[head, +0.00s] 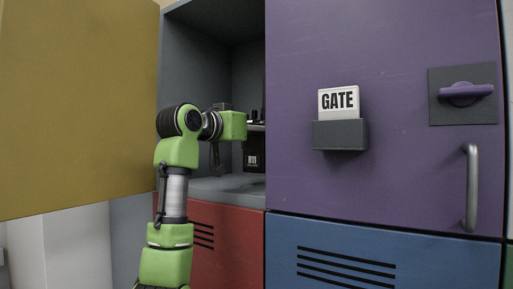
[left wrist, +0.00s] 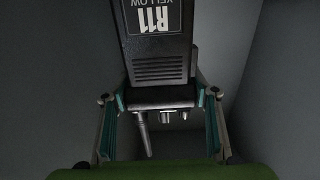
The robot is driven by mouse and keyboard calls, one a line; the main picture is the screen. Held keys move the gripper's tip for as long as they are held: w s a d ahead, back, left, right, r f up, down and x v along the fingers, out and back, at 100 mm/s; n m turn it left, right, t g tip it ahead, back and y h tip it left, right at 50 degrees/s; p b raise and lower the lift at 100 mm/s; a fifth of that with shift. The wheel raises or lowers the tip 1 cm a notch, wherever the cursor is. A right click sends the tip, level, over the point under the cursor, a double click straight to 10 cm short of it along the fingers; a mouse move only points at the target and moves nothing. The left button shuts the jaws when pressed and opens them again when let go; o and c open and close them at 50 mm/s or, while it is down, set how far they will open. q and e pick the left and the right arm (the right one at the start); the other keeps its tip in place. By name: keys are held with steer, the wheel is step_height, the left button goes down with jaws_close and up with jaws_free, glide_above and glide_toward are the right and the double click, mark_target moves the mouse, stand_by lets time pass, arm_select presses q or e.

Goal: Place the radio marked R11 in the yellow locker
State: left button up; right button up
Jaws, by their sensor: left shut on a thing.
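The radio marked R11 (head: 254,157) is dark, with a white label that also reads YELLOW in the left wrist view (left wrist: 158,45). My left gripper (head: 256,128) is shut on it; the teal fingers in the left wrist view (left wrist: 163,97) lie along both sides near its antenna and knob end. The gripper and radio are inside the open grey locker compartment (head: 200,65), whose yellow door (head: 75,105) stands open at the left. The radio looks upright in the head view. I cannot tell whether its base touches the compartment floor (head: 205,186). My right gripper is out of view.
A closed purple door (head: 415,165) with a GATE card (head: 338,103), latch (head: 466,94) and grey handle (head: 471,188) borders the opening on the right and hides part of the compartment. Red (head: 232,240) and blue (head: 440,255) vented panels are below.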

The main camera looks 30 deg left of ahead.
mark_target(253, 144)
arm_select(q)
step_height(253, 144, down, 2)
steer(key=shift+s+f, duration=0.1)
steer(key=shift+f, duration=0.05)
steer(key=shift+s+f, duration=0.1)
steer(key=shift+f, duration=0.35)
steer(key=o, duration=1.4)
steer(key=shift+o, duration=0.2)
steer(key=shift+f, duration=0.1)
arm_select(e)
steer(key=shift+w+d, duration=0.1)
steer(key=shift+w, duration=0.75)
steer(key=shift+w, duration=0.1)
arm_select(q)
steer(key=shift+s, duration=0.35)
steer(key=s+b, duration=0.3)
steer(key=s, duration=0.8)
steer(key=shift+s+a+b, duration=0.15)
steer(key=shift+a+b, duration=0.25)
steer(key=shift+a, duration=0.05)
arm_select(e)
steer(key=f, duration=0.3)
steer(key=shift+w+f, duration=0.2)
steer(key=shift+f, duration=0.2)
